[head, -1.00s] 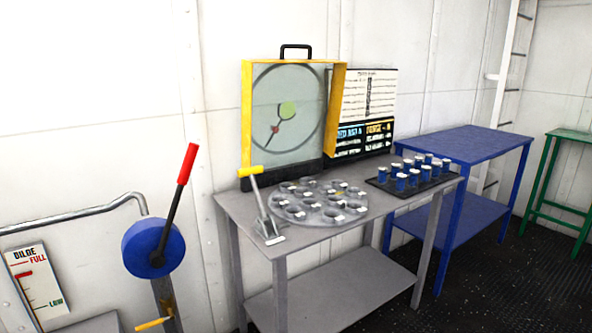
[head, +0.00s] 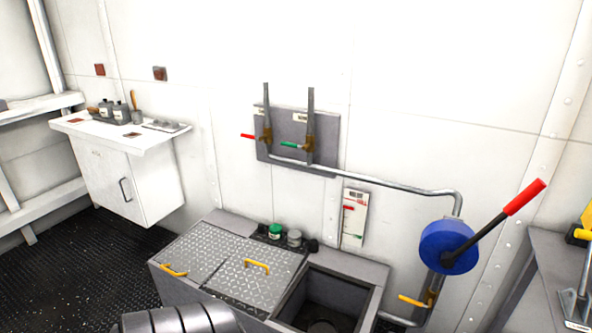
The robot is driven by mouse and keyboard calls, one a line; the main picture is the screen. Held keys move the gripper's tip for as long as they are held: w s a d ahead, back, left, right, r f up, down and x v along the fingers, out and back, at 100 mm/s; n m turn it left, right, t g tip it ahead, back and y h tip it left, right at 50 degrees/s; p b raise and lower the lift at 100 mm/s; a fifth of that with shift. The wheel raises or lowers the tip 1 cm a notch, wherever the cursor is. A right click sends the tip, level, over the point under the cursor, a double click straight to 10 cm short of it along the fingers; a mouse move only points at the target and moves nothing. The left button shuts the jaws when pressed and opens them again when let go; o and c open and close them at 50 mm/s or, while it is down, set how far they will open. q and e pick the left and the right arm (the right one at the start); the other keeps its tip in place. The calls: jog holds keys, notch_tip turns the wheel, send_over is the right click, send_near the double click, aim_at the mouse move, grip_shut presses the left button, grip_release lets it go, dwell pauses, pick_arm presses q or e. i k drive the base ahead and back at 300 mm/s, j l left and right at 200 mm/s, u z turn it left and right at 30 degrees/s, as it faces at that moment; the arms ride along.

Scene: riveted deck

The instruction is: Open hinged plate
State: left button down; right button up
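A grey bilge box stands against the wall at bottom centre. Its top carries diamond-pattern metal plate (head: 215,252) lying flat, with a seam across it and two yellow handles, one at the left (head: 174,270) and one right of the seam (head: 257,266). I cannot tell which part is hinged. Right of the plate is an open dark well (head: 325,300) with something round and dark low inside. Neither of my grippers is in view. A dark grey rounded part, probably mine, covers the box's lower front edge.
A blue wheel (head: 447,247) with a red-tipped lever stands right of the box, by a pipe. Small jars (head: 275,231) stand behind the well. A white cabinet (head: 128,180) is at left, a grey table (head: 550,265) at right. Dark floor (head: 80,255) is clear at left.

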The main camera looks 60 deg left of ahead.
aim_at(197, 254)
jog(key=u, duration=2.95)
jog(key=i+j+u, duration=0.2)
jog(key=i+j, duration=0.35)
jog(key=i, duration=0.05)
